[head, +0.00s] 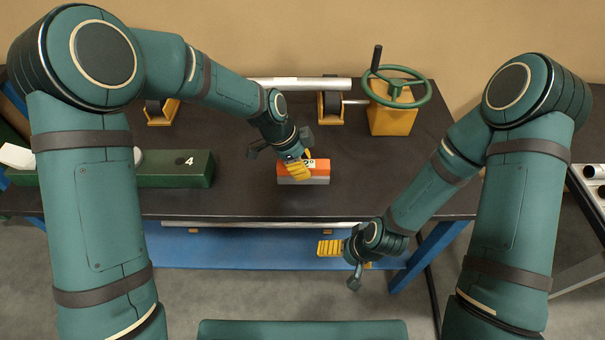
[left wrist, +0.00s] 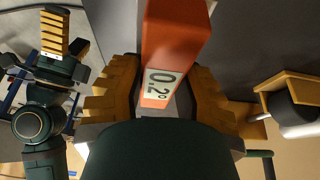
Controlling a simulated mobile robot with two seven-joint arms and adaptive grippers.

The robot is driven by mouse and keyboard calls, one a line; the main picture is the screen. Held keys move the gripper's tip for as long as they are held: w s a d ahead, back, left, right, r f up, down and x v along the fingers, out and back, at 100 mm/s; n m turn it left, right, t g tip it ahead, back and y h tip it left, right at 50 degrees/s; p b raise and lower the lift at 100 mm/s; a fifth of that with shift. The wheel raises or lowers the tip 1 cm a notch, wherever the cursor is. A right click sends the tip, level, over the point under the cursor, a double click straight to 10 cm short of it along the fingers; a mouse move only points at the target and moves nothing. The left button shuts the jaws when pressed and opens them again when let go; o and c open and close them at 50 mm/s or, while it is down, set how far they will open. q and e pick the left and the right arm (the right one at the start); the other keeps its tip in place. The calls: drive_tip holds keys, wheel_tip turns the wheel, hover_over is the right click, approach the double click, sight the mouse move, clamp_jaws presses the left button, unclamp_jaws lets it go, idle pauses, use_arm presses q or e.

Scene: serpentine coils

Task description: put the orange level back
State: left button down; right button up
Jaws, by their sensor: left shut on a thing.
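The orange level (head: 318,170) is a short block with an orange top, a grey lower part and a white label. It is at the middle of the dark tabletop in the head view; I cannot tell whether it touches the top. My left gripper (head: 296,171) is shut on it, and in the left wrist view the level (left wrist: 172,35) sits between the two yellow fingers (left wrist: 165,100), its label reading 0.2°. My right gripper (head: 330,248) hangs empty in front of the table's front edge, and its finger opening is not clear.
A dark green box marked 4 (head: 170,168) lies left on the table (head: 240,205). A yellow block with a green handwheel (head: 395,115) stands back right. Yellow roller stands (head: 330,108) with a pale tube (head: 300,84) are at the back. The tabletop right of the level is clear.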

use_arm(q)
drive_tip(key=shift+f, duration=1.75)
drive_tip(key=shift+f+b, duration=0.2)
drive_tip(key=shift+b, duration=0.2)
drive_tip(key=c, duration=0.7)
unclamp_jaws()
drive_tip(key=shift+c, duration=0.2)
drive_tip(key=shift+r, duration=0.1)
drive_tip(key=shift+r+p, duration=0.3)
drive_tip(key=shift+p, duration=0.05)
drive_tip(key=p+v, duration=0.1)
drive_tip(key=v, duration=1)
drive_tip(key=shift+a+r, duration=0.15)
drive_tip(key=shift+r, duration=0.2)
